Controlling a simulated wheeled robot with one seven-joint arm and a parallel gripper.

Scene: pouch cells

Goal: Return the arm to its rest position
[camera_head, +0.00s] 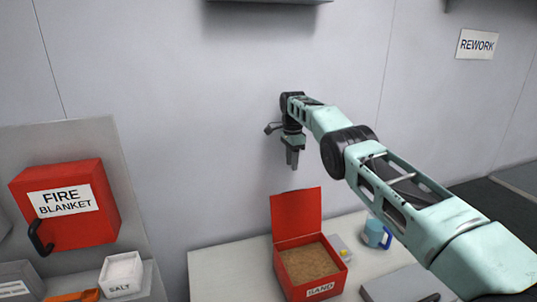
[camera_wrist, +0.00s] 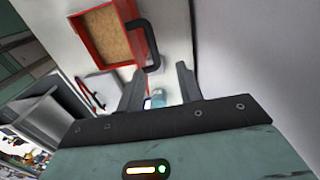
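My arm (camera_head: 395,185) reaches from the lower right toward the back wall. My gripper (camera_head: 292,165) hangs in the air near the wall, fingers down, above and behind the raised lid of the red sand box. In the wrist view my gripper (camera_wrist: 160,70) has its two dark fingers apart. Nothing is visible held between them, though a blue mug (camera_wrist: 157,98) shows beyond the gap.
The red sand box (camera_head: 342,276) stands open on the white table (camera_head: 225,268), its lid (camera_head: 297,212) upright. The blue mug (camera_head: 375,233) is right of it. A red fire blanket box (camera_head: 85,222) and a salt tub (camera_head: 121,275) are at left.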

